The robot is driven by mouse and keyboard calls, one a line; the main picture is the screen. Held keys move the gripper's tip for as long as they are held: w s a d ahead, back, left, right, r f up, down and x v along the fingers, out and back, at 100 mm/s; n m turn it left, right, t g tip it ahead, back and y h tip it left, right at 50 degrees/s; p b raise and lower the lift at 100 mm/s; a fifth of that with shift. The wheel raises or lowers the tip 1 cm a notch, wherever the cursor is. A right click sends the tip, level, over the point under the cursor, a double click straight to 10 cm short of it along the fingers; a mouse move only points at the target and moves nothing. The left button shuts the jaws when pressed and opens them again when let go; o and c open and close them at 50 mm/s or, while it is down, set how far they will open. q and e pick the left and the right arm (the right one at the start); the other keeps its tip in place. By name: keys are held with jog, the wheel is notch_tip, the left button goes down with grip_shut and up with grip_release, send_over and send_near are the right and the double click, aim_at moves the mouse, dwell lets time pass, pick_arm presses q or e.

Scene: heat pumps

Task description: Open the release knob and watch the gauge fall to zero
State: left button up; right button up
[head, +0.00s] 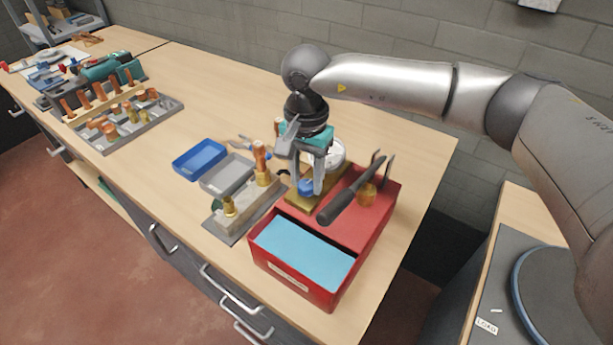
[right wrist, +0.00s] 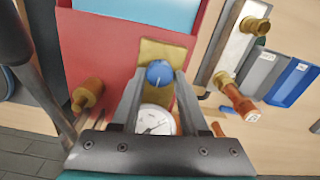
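The round white gauge (right wrist: 155,119) is just behind the knob, partly covered by the gripper. Its dark needle is visible, but the reading is too small to tell. In the head view the gauge (head: 335,152) is partly hidden behind the gripper. My left gripper is not in view.
A red box (head: 352,275) with a light-blue insert stands in front, with a dark-handled tool (head: 340,203) above it. A grey fixture with brass fittings (head: 228,225), a grey tray (head: 226,174) and a blue tray (head: 199,160) lie left.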

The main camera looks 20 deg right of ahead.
aim_at(306, 184)
jog(key=shift+o, duration=0.5)
notch_tip(306, 184, up, 15)
jog(key=shift+r, duration=0.15)
dwell(0.5)
